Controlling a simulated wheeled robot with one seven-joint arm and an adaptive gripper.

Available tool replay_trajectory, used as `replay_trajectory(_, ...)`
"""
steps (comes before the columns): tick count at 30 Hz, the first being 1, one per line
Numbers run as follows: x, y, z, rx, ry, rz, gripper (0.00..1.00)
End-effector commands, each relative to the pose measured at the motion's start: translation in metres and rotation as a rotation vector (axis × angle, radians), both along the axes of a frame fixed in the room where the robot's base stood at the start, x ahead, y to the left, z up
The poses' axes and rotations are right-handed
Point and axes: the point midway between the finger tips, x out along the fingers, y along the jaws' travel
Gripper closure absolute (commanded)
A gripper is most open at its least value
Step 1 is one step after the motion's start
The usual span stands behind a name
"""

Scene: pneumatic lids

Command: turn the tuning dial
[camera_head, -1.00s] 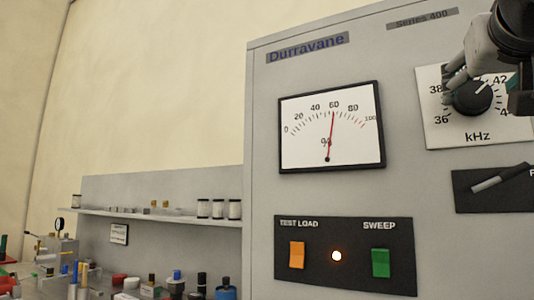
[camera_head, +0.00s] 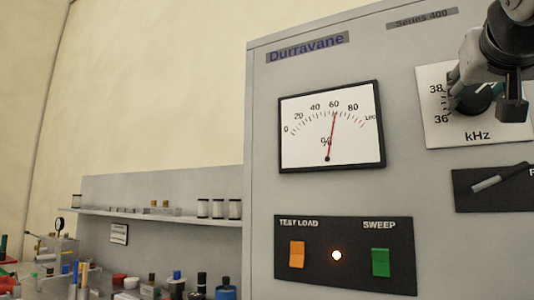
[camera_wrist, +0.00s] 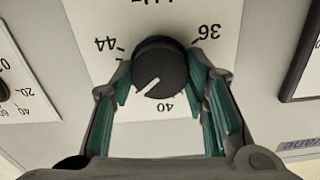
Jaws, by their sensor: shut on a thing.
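The black tuning dial (camera_head: 474,99) sits on a white kHz scale plate (camera_head: 452,138) at the upper right of the cabinet front. My gripper (camera_head: 482,97) covers most of it in the head view. In the wrist view, my gripper (camera_wrist: 162,82) has a finger on each side of the dial (camera_wrist: 161,64) and is shut on it. This view is upside down. The dial's white mark points to the lower left, past 40 on the side toward 44. The meter (camera_head: 332,150) has its red needle at or just past 60.
Below the meter is a black panel (camera_head: 345,282) with an orange TEST LOAD switch (camera_head: 297,254), a lit lamp (camera_head: 336,255) and a green SWEEP switch (camera_head: 380,262). A lever (camera_head: 499,178) is below the dial. A cluttered bench and shelf (camera_head: 150,217) stand at left.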

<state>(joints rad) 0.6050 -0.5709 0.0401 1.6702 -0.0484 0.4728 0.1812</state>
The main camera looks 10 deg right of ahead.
Motion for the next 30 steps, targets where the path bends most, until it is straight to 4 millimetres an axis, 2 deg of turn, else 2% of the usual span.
replay_trajectory(9, -0.0002, -0.0007, -0.0016, 0.241, -0.165, -0.001, 0.86)
replay_trajectory(19, -0.0005, -0.0004, -0.0005, 0.267, -0.18, -0.001, 0.86)
replay_trajectory(20, -0.0005, -0.0004, -0.0005, 0.267, -0.18, -0.001, 0.56)
replay_trajectory(22, -0.0005, -0.0004, -0.0005, 0.266, -0.179, -0.001, 0.4)
replay_trajectory(30, -0.0005, -0.0004, -0.0003, 0.266, -0.18, -0.001, 0.38)
